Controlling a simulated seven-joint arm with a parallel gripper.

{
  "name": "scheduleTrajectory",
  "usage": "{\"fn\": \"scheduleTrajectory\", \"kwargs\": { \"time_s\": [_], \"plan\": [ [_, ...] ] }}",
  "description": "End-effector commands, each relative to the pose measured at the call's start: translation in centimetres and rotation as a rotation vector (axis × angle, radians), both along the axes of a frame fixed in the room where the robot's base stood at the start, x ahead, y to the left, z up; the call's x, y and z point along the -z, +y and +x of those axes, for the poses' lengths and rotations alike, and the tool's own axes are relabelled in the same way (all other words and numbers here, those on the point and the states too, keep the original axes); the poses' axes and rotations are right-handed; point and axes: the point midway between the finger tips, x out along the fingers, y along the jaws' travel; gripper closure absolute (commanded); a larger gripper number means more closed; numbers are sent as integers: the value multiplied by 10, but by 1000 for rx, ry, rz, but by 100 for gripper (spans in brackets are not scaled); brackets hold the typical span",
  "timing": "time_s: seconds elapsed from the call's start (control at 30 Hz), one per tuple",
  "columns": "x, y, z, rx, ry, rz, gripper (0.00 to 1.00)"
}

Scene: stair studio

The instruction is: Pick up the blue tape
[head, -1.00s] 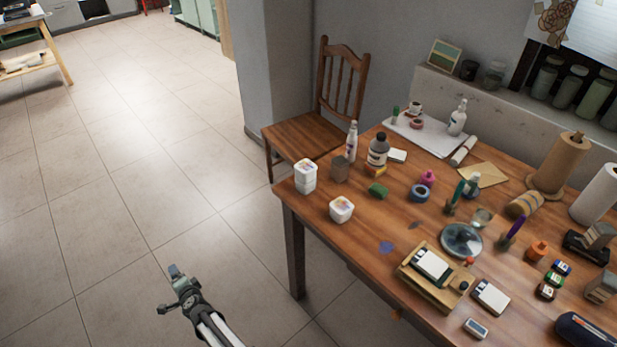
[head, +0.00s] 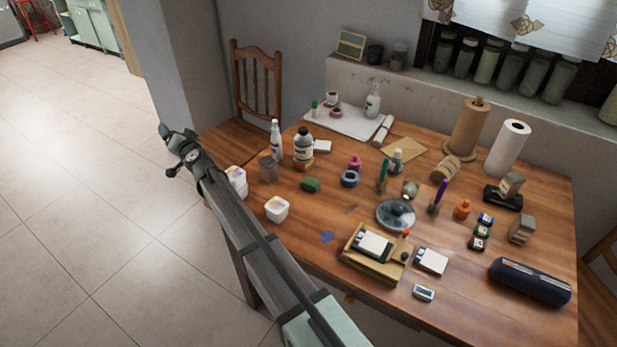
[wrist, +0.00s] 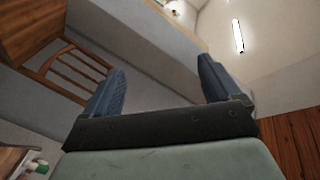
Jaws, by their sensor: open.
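The blue tape (head: 349,179) is a small blue ring lying flat on the wooden table in the head view, right of a green block and in front of a pink item. I cannot make it out in the wrist view. My gripper (head: 168,147) is left of the table, near the chair, well apart from the tape. In the wrist view my gripper (wrist: 160,85) has its two blue fingers wide apart with nothing between them.
The wooden table (head: 470,316) is crowded with bottles, tubs and jars. White tubs (head: 276,209), a spray bottle (head: 276,140) and a dark-capped bottle (head: 303,146) stand on the arm's side of the tape. A chair (head: 255,95) stands behind the table's left end.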

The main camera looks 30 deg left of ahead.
Motion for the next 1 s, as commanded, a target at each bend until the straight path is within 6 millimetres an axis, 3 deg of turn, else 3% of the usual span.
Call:
{"fn": "scheduleTrajectory", "kwargs": {
  "time_s": [0.03, 0.1, 0.3, 0.47, 0.7, 0.9, 1.0],
  "plan": [
    [-20, -10, 31, 3, -65, -15, 10],
    [-39, -25, 65, -8, -162, -53, 10],
    [-65, -77, 148, -90, -459, -235, 10],
    [-62, -134, 208, -193, -682, -437, 10],
    [-45, -246, 292, -399, -939, -778, 10],
    [-28, -354, 341, -633, -1063, -1055, 10],
    [-18, -404, 349, -801, -1096, -1180, 10]
  ]
}}
